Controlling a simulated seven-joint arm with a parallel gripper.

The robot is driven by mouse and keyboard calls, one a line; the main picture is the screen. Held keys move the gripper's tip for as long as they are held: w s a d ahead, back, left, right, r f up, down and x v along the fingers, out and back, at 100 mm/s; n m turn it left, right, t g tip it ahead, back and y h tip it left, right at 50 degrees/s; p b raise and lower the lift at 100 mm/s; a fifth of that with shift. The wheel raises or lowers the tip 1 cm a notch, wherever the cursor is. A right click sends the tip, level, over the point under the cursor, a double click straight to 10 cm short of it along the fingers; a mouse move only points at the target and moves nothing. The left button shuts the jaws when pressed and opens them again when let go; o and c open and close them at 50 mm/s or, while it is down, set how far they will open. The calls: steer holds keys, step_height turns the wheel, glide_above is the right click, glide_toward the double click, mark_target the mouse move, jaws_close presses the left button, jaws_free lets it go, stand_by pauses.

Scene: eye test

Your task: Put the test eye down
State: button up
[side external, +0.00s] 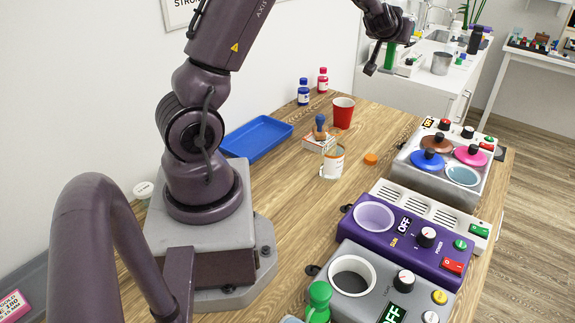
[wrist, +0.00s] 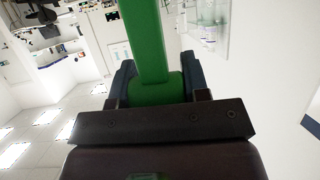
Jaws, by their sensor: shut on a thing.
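My gripper (wrist: 152,88) is shut on a green bar (wrist: 146,40), which stands up between the two fingers in the wrist view. In the side view my gripper is at the top, right of centre, raised well above the table, with the green bar (side external: 390,56) beside its dark parts. I cannot tell whether this bar is the test eye; no other thing is clearly a test eye. The bar's far end is cut off in the wrist view.
The wooden table (side external: 285,215) holds a blue tray (side external: 257,138), a red cup (side external: 343,113), a white jar (side external: 332,163) and an orange cap (side external: 371,159). A purple device (side external: 400,243), a grey device (side external: 375,295) and a unit with coloured lids (side external: 440,185) line the right edge.

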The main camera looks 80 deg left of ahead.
steer(key=s+d+f+n+g+y, duration=0.1)
steer(key=s+d+n+g, duration=0.3)
steer(key=s, duration=0.6)
steer(key=s+d+f+n+g, duration=0.1)
steer(key=s+d+n+g, duration=0.3)
steer(key=s, duration=0.5)
steer(key=s+d+f+n+g+y, duration=0.1)
steer(key=s+d+n+g, duration=0.1)
steer(key=s+n+g, duration=0.6)
steer(key=shift+s+a+f+m+t, duration=0.1)
steer(key=shift+s+f+m+t, duration=0.35)
steer(key=shift+f, duration=3.05)
steer(key=shift+s+f+m+t, duration=0.15)
steer(key=shift+f+m, duration=0.55)
steer(key=shift+f, duration=2.8)
steer(key=shift+s+a+f+m+t, duration=0.1)
steer(key=shift+s+f+m+t, duration=0.35)
steer(key=shift+f, duration=3.05)
steer(key=shift+w+f, duration=0.1)
steer(key=shift+w, duration=0.1)
steer(key=o, duration=1)
